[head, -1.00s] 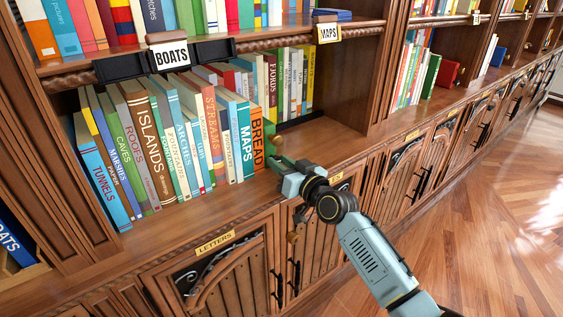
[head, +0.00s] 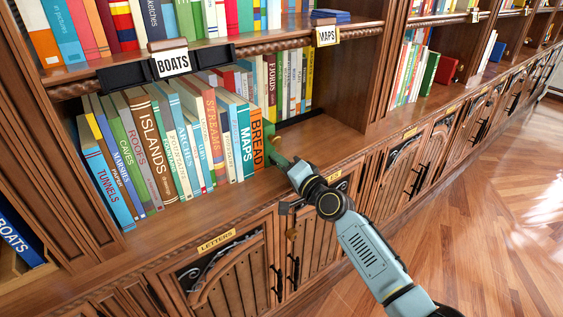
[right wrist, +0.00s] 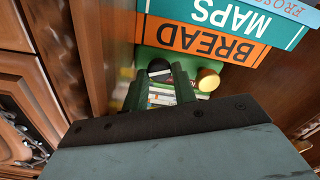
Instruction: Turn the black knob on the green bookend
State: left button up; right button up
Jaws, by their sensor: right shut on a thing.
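The green bookend (head: 270,150) stands on the lower shelf, against the right end of the book row, beside the orange BREAD book. It also shows in the right wrist view (right wrist: 184,67), with the black knob (right wrist: 159,67) on its face and a round brass knob (right wrist: 208,79) to the right. My right gripper (right wrist: 158,82) reaches the bookend from the front, its two fingers on either side of the black knob and shut on it. In the head view my right gripper (head: 284,162) and the bookend hide the black knob. My left gripper is not in view.
The BREAD book (head: 256,147) and other upright books fill the shelf to the left. The shelf board right of the bookend (head: 325,135) is bare. Cabinet doors lie below, and wooden floor is open at right.

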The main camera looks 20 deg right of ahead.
jog(key=m, duration=0.4)
jog(key=shift+p, duration=0.35)
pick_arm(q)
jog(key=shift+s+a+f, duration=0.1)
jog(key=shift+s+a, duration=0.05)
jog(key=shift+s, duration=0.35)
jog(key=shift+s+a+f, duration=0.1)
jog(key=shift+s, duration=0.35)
pick_arm(e)
jog(key=shift+f+m, duration=0.1)
jog(key=shift+m, duration=0.4)
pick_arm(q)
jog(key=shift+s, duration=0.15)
pick_arm(e)
jog(key=o, duration=1)
jog(key=shift+c, duration=0.2)
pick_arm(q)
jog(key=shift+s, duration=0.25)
pick_arm(e)
jog(key=shift+s+f, duration=0.1)
